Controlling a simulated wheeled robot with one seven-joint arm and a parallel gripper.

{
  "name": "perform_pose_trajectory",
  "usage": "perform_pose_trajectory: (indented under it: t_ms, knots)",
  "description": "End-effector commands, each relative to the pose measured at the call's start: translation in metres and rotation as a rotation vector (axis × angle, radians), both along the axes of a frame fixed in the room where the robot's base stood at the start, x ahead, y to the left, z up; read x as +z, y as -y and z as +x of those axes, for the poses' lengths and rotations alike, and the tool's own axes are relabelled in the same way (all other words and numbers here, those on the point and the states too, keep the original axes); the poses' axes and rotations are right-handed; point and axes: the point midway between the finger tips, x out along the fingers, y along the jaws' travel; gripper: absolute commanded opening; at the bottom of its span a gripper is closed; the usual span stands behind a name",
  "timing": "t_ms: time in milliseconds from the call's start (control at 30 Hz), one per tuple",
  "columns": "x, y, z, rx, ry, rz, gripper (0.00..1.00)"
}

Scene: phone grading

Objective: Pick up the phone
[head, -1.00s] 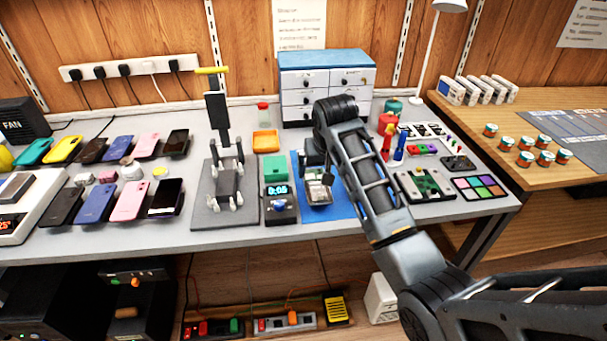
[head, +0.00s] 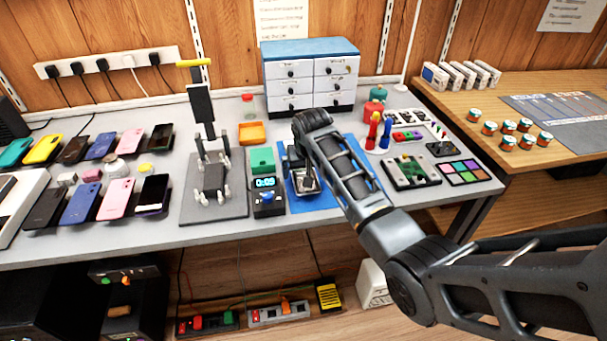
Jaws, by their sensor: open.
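Several phones lie in two rows on the left of the grey bench: a black phone (head: 47,204), a blue phone (head: 81,202), a pink phone (head: 116,199) and a dark-screened phone (head: 153,194) in front, more behind. Which one the task means is not clear. My gripper (head: 308,184) points down over the blue mat (head: 328,200), right of these phones. It is open. A small flat device (head: 302,182) lies on the mat right under it, partly hidden by my gripper and arm; I cannot tell whether they touch.
A phone stand on a grey plate (head: 212,206) and a timer box (head: 268,197) stand just left of the mat. A blue-topped drawer cabinet (head: 311,78) is behind. A green board (head: 412,171) and coloured palette (head: 465,169) lie to the right.

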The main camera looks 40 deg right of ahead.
Motion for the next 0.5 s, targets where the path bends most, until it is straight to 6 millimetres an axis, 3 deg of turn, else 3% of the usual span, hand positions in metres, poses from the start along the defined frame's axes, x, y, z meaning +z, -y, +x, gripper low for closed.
perform_pose_trajectory:
  t_ms: [500]
  knots:
    - [-0.0043, -0.0003, -0.0004, 0.0, -0.001, 0.0, 1.0]
